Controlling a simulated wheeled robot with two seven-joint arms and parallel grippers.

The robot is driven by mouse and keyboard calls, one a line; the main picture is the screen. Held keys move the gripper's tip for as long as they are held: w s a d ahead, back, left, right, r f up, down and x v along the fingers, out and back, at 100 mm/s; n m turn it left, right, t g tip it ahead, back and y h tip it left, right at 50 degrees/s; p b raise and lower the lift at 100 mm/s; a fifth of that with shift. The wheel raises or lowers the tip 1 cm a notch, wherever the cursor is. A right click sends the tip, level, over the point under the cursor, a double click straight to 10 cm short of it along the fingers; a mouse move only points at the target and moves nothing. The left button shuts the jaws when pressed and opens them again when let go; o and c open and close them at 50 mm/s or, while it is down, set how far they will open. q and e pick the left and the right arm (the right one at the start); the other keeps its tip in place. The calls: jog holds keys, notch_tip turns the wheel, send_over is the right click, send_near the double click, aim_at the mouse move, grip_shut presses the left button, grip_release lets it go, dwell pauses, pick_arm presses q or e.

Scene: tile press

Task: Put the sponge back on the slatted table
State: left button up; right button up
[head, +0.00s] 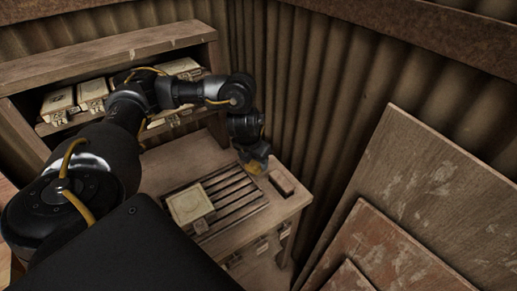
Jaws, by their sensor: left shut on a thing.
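My left gripper (256,161) is over the back right part of the slatted table (235,203). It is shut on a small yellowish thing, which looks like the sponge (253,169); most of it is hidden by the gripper. The sponge is close to the table top, just behind the slats; I cannot tell whether it touches. The table is wooden, with dark gaps between its slats. My right gripper is not in view.
A pale square tile mould (190,204) lies on the left of the slats. A brown block (283,180) sits right of the gripper. A shelf (110,58) with several pale boxes stands at the back left. Large boards (430,190) lean on the right. Corrugated walls close the back.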

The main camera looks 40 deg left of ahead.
pick_arm(q)
jog(key=shift+a, duration=0.2)
jog(key=w+a+f+b, duration=0.1)
jog(key=w+a+f, duration=0.1)
jog(key=w+f, duration=0.1)
jog(key=w+a+f+b, duration=0.2)
jog(key=w+a+f, duration=0.1)
jog(key=w, duration=0.1)
jog(key=w+a+f+b, duration=0.2)
jog(key=w+f, duration=0.1)
jog(key=shift+w+a+f, duration=0.15)
jog(key=shift+w+a, duration=0.05)
jog(key=shift+w, duration=0.05)
jog(key=shift+w+a+f, duration=0.15)
jog(key=shift+w+a, duration=0.1)
jog(key=shift+f+b, duration=0.25)
jog(key=shift+b, duration=0.2)
jog(key=shift+s+b+x, duration=0.15)
jog(key=shift+b+x, duration=0.05)
jog(key=shift+x, duration=0.55)
jog(key=shift+s+b+x, duration=0.1)
jog(key=shift+b+x, duration=0.1)
jog(key=shift+x, duration=0.6)
jog(key=shift+s+f, duration=0.1)
